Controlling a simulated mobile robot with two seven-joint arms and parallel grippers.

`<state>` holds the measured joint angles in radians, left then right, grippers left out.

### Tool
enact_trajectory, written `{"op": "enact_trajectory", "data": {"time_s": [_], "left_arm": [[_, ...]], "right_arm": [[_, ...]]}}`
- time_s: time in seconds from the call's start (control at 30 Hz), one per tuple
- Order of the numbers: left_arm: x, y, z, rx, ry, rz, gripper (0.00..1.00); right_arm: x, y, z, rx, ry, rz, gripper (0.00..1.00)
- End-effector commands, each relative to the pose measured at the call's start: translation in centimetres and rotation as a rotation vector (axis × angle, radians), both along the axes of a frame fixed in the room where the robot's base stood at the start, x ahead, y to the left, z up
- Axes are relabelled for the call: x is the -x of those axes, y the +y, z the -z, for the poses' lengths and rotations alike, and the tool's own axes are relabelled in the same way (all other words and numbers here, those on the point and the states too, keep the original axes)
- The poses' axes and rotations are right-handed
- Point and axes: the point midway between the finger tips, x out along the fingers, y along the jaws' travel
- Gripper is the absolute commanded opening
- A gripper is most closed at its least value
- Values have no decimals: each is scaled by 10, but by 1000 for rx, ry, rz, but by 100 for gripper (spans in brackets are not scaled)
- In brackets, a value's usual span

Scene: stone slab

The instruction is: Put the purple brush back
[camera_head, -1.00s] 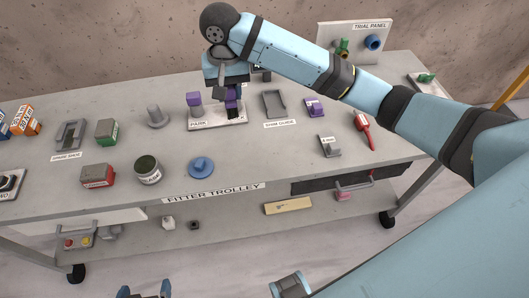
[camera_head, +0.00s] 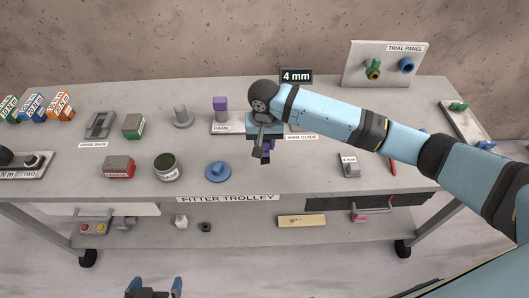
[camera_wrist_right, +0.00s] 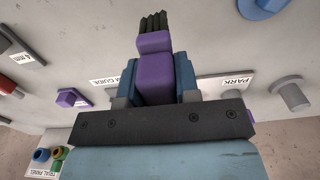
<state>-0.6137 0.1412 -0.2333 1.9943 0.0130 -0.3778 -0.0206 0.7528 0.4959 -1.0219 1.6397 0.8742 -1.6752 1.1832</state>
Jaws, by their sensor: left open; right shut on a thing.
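The purple brush (camera_head: 265,151), with dark bristles, is held by my right gripper (camera_head: 264,138). It is in front of the white plate marked PARK (camera_head: 222,128). In the right wrist view the brush (camera_wrist_right: 157,72) sits between the two jaws, bristles pointing away from the gripper. The plate's right part is hidden behind my right gripper. My left gripper (camera_head: 153,290) is open and empty at the bottom edge, away from the trolley top.
A blue knobbed disc (camera_head: 218,172) and a dark round tin (camera_head: 167,167) lie left of the brush. A grey 4 mm block (camera_head: 349,166) is to the right. A purple piece (camera_wrist_right: 70,98) shows in the wrist view. Bare trolley top lies below the brush.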

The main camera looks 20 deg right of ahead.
Motion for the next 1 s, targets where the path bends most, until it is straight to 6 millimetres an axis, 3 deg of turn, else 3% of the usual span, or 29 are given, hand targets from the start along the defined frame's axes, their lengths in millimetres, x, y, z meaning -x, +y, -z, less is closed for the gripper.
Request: {"op": "enact_trajectory", "data": {"time_s": [0.23,0.43,0.83,0.87,0.9,0.93,1.0], "left_arm": [[0,-1,0,1,0,0,100],[0,-2,0,3,1,1,100],[1,-2,-2,2,2,1,100],[1,-2,-2,2,2,1,100],[1,-2,-1,2,2,1,100],[1,-2,-1,2,2,1,100],[1,-2,-1,2,2,1,100]], "right_arm": [[0,0,19,0,2,1,11],[0,0,48,1,1,1,11],[0,0,54,-1,1,0,11],[0,0,54,-1,0,0,36],[0,0,54,-1,0,0,46],[0,0,54,-1,0,0,53],[0,0,54,-1,0,0,55]]}}
